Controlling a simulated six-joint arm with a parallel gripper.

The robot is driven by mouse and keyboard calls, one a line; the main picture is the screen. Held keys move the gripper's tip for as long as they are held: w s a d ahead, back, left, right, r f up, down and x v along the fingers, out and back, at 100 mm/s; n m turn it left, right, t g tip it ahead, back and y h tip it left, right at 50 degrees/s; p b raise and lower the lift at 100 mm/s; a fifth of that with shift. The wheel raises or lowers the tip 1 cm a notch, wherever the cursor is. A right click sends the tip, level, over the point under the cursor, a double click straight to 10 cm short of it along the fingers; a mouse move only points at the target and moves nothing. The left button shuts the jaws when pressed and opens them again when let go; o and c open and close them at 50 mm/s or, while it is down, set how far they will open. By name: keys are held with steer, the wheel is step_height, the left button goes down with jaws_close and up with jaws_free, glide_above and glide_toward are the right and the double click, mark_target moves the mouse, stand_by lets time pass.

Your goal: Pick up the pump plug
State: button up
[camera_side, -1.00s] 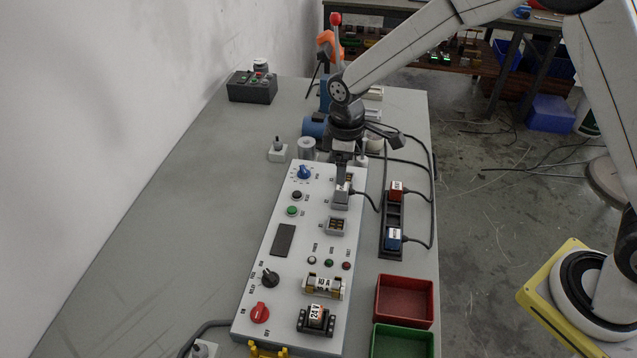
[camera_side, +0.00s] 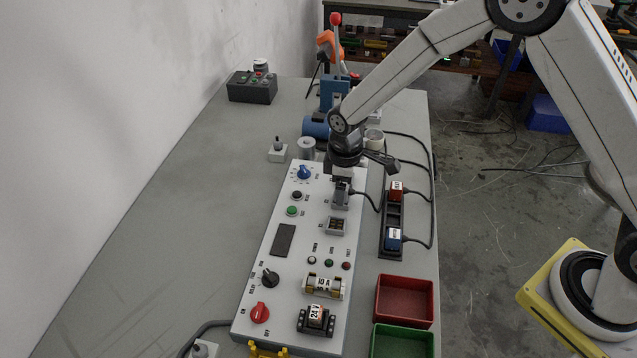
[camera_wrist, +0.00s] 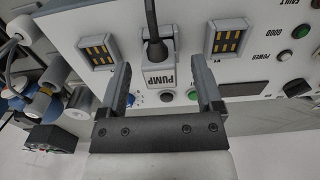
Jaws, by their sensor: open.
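The pump plug (camera_wrist: 158,74) is grey with a white label reading PUMP and a dark cable. It sits on the white control panel between two sockets with gold contacts, and it also shows in the side view (camera_side: 341,197). My gripper (camera_wrist: 160,72) is open, with one finger on each side of the plug. In the wrist view I see gaps between the fingers and the plug. In the side view my gripper (camera_side: 341,184) is right over the plug and hides part of it. The control panel (camera_side: 255,270) lies flat on the table.
A socket (camera_side: 335,226) is in front of the plug. A power strip (camera_side: 392,212) with a red and a blue plug stands to the right, cables trailing. A red bin (camera_side: 405,281) and a green bin (camera_side: 402,328) are at the front right. The table's left side (camera_side: 180,200) is clear.

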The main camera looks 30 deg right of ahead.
steer(key=shift+f, duration=0.8)
